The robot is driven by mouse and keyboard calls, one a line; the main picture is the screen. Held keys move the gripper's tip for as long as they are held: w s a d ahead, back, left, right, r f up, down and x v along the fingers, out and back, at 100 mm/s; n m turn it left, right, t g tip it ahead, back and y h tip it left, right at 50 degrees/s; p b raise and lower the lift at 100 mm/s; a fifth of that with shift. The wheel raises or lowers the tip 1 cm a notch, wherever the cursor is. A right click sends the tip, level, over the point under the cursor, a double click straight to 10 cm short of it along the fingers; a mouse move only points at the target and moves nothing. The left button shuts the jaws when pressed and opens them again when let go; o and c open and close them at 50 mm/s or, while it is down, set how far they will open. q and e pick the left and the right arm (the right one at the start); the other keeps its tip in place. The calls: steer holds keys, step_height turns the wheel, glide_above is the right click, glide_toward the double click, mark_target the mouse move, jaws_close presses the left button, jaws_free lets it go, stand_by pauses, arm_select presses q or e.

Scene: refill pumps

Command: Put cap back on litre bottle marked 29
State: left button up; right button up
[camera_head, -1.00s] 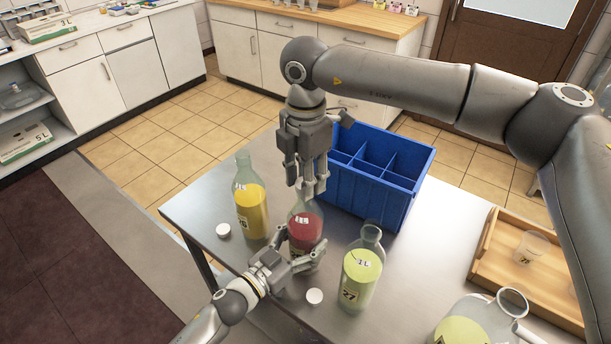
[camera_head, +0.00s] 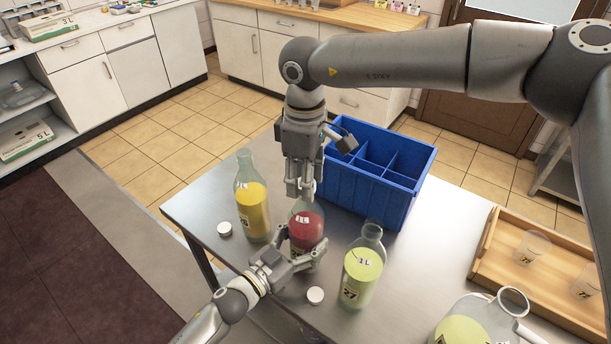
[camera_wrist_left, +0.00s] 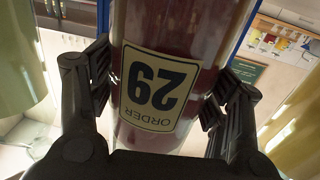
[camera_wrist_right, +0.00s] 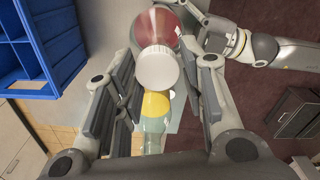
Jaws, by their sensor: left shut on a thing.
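The red litre bottle marked 29 (camera_head: 306,228) stands upright on the steel table. My left gripper (camera_head: 291,262) is shut around its body; the left wrist view shows the 29 label (camera_wrist_left: 154,88) between the fingers. A white cap (camera_wrist_right: 157,68) shows in the right wrist view over the bottle's top and looks seated on its mouth. My right gripper (camera_head: 303,188) is directly above the bottle, pointing down. Its fingers are spread on either side of the cap, open. In the head view the right gripper hides the cap and the bottle's mouth.
A yellow bottle (camera_head: 252,211) stands left and a green bottle marked 27 (camera_head: 361,272) right, both uncapped. White caps lie at left (camera_head: 224,229) and front (camera_head: 315,295). A blue divided crate (camera_head: 364,195) is behind; a wooden tray (camera_head: 490,257) and large jug (camera_head: 478,322) are right.

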steer(key=o, duration=0.4)
step_height(320, 180, up, 12)
steer(key=shift+a, duration=0.1)
stand_by(0.4)
arm_select(q)
steer(key=o, duration=2.1)
steer(key=shift+d, duration=0.1)
steer(key=v, duration=1.2)
